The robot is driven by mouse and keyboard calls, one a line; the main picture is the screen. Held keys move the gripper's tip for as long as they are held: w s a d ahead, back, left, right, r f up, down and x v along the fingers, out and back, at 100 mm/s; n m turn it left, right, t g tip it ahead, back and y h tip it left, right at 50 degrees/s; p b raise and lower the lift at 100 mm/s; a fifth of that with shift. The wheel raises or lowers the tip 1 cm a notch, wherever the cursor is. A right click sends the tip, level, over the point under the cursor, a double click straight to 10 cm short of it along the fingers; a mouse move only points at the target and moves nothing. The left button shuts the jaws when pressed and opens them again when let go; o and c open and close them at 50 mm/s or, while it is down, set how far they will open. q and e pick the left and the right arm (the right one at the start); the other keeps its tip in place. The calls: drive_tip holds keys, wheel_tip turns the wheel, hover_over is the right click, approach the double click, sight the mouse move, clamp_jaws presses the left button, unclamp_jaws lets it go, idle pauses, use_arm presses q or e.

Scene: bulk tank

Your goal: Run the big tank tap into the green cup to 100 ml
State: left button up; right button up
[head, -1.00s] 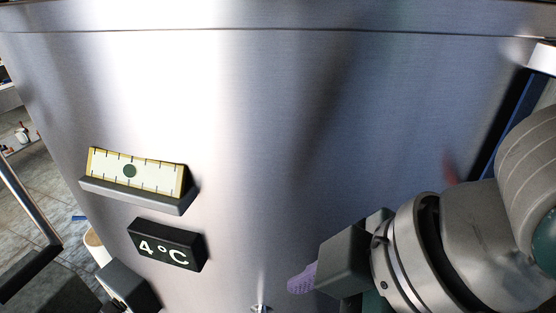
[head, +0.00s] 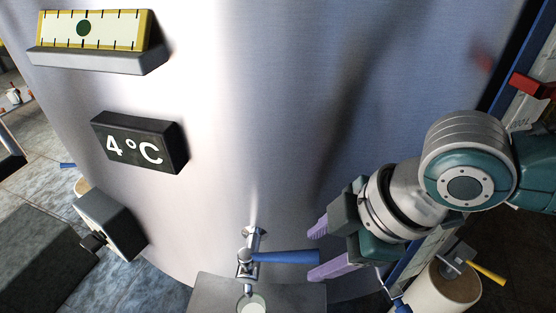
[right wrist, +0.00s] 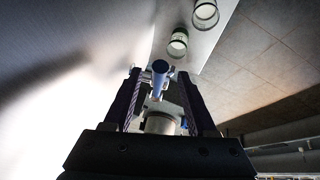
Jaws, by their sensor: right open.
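The big tank (head: 290,120) fills most of the head view. Its tap (head: 247,258) is low on the wall, with a blue lever (head: 285,257) pointing right. A pale round cup top (head: 251,304) shows under the spout, cut by the frame edge; I cannot tell if it is green. My right gripper (head: 318,250) is open, purple fingers one above and one below the lever's free end. In the right wrist view the blue lever end (right wrist: 160,67) shows between the open fingers (right wrist: 160,100), not gripped. Two clear cups (right wrist: 178,42) (right wrist: 205,13) stand beyond. My left gripper is out of view.
A grey shelf (head: 208,291) juts out under the tap. A 4°C sign (head: 137,143) and a yellow-edged gauge (head: 90,30) are on the tank wall. A cream cylinder (head: 450,287) with a small yellow-handled tap (head: 488,273) is at lower right.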

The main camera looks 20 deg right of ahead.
drive_tip(key=shift+x, duration=1)
clamp_jaws()
idle(0.8)
